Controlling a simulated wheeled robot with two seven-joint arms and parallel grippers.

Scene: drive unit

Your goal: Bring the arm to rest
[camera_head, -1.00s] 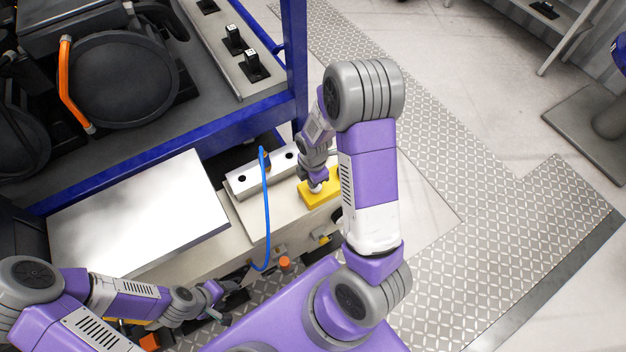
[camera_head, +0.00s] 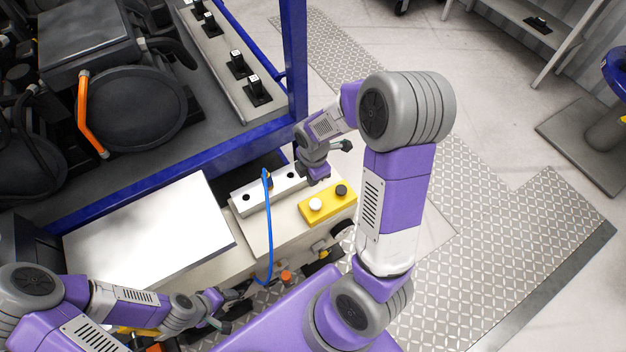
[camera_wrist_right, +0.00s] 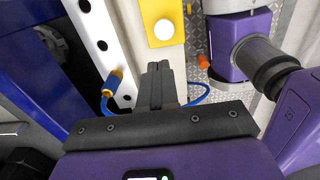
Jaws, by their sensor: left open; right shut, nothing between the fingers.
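My right arm reaches forward from the lower middle of the head view. Its gripper (camera_head: 318,180) is above and behind the yellow button box (camera_head: 318,212), apart from it. In the right wrist view its two fingers (camera_wrist_right: 157,72) are together, with nothing between them. The box has a white button (camera_head: 315,204) and a black button (camera_head: 341,190); the wrist view shows one pale button (camera_wrist_right: 164,29). My left gripper (camera_head: 226,311) is open and empty at the lower left, beside the bench front; its fingers look small.
A silver block (camera_head: 262,194) with holes carries a blue cable (camera_head: 270,235) that loops down the bench front. A white panel (camera_head: 150,235) lies to the left. The blue frame (camera_head: 292,60) rises behind. Tread-plate floor (camera_head: 500,240) is open to the right.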

